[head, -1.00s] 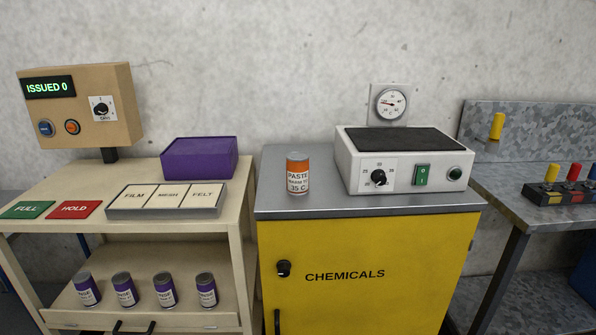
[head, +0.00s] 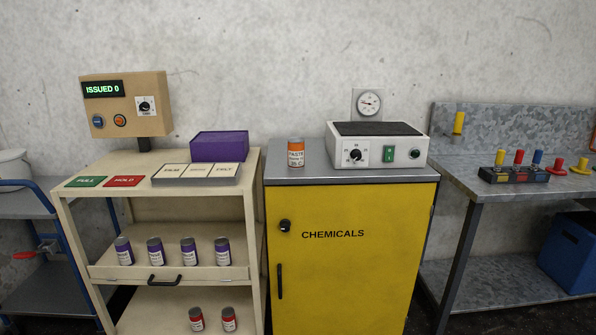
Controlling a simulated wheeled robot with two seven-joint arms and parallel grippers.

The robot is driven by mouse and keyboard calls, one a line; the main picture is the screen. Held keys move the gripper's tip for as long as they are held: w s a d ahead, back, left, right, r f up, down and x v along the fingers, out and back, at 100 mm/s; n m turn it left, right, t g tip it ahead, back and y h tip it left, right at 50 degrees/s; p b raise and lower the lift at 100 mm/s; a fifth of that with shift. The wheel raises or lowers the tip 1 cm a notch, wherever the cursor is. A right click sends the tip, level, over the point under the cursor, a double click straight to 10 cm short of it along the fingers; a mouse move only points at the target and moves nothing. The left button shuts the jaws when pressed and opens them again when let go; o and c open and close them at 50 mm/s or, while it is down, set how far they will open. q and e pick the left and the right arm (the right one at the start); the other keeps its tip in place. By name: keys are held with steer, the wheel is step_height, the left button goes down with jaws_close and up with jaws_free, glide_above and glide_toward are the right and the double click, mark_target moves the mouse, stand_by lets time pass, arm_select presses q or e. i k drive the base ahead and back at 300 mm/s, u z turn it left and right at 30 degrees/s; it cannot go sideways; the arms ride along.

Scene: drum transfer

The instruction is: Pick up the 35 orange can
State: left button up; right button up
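The orange can (head: 296,153) stands upright on the grey top of the yellow chemicals cabinet (head: 350,255), near its left end. It has an orange top band and a white label with PASTE and 35 C on it. It stands apart from the white heater box to its right. Neither of my grippers shows in the head view.
The white heater box (head: 378,147) takes up the right of the cabinet top. The beige cart (head: 140,200) stands close on the left, with a purple box (head: 219,146), several purple cans and two red cans (head: 196,319). A grey bench (head: 525,184) is on the right.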

mark_target(296, 144)
steer(key=u, duration=1.65)
steer(key=i, duration=0.95)
steer(key=z, duration=0.5)
steer(key=i, duration=0.85)
steer(key=z, duration=0.85)
